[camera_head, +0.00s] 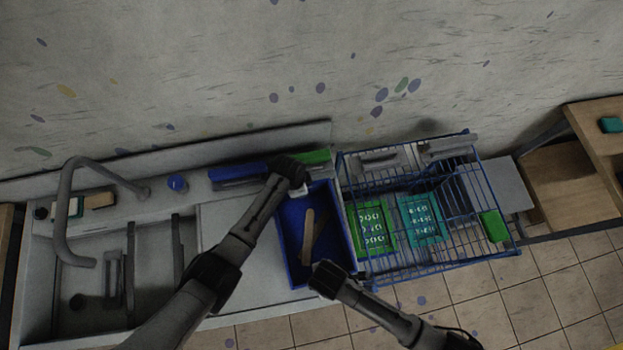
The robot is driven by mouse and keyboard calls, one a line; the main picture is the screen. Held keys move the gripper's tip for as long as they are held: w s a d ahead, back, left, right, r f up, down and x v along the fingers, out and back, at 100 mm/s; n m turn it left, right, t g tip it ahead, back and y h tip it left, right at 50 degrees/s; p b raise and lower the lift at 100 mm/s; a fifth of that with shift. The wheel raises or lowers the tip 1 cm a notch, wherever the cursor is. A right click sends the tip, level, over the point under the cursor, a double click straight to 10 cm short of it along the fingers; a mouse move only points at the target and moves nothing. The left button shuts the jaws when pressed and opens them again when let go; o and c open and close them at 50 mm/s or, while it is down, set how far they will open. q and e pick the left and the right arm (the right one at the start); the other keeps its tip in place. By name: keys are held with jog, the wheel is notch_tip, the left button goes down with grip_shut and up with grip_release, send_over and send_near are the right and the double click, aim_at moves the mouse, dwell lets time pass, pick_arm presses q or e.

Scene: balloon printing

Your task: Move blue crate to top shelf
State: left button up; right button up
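The blue crate (289,242) stands at the right end of the grey counter, beside the blue wire rack. A light brown, long object (308,232) lies in it. My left gripper (301,189) is at the crate's far rim, with its light fingertips over or against it. My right gripper (324,268) is at the near right part of the crate and covers part of the rim there. The fingers of both are too small and dark to tell whether they grip it. No shelf is clearly identifiable as the top shelf.
The blue wire rack (462,262) holds a green stencil panel (361,229) and a teal one (421,219). A sink with a curved tap (66,205) fills the counter's left. Wooden shelving (570,185) stands at right.

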dwell(0.3)
pick_arm(q)
grip_shut()
pick_arm(e)
grip_shut()
